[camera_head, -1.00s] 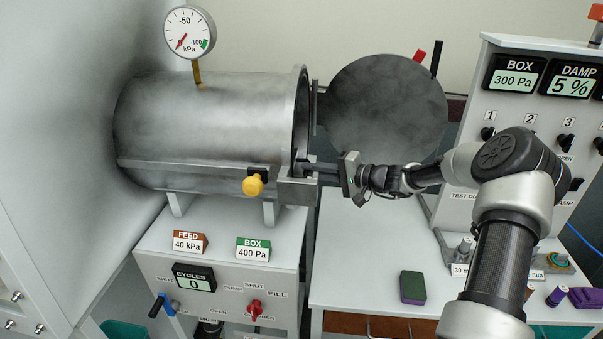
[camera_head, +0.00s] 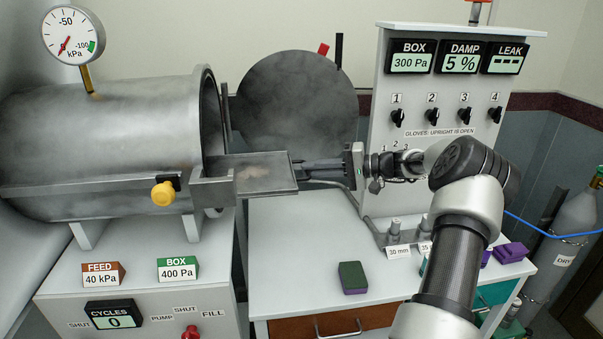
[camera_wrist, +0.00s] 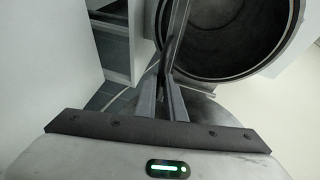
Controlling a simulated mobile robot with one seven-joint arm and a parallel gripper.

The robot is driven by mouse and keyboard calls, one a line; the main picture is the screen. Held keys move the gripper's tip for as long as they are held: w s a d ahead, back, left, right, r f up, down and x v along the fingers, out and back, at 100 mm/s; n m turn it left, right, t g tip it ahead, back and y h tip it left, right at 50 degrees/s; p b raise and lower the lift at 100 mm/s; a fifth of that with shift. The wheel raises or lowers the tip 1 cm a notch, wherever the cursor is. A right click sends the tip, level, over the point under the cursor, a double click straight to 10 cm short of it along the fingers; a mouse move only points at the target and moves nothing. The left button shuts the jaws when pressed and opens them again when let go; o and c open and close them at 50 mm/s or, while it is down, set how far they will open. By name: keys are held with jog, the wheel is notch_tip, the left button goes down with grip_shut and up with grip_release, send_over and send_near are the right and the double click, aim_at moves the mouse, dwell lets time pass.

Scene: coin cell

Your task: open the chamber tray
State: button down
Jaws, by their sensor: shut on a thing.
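The metal chamber (camera_head: 110,128) lies on its side at the left with its mouth facing right. In the wrist view my gripper's fingers (camera_wrist: 172,98) come together at the tray (camera_wrist: 178,28), seen nearly edge-on, and the dark round chamber mouth (camera_wrist: 236,35) is beyond.
The round chamber door (camera_head: 298,105) stands swung open behind the tray. A white bench (camera_head: 310,235) below holds a green and purple block (camera_head: 352,277). A control panel (camera_head: 445,100) with knobs stands at the right. A yellow knob (camera_head: 163,193) juts from the chamber's front.

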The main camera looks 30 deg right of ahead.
jog(key=shift+d, duration=0.1)
jog(key=c, duration=1.8)
grip_release()
jog(key=shift+c, duration=0.2)
jog(key=v, duration=1.7)
jog(key=shift+s, duration=0.2)
jog(key=shift+w+r, duration=0.1)
jog(key=shift+r, duration=0.05)
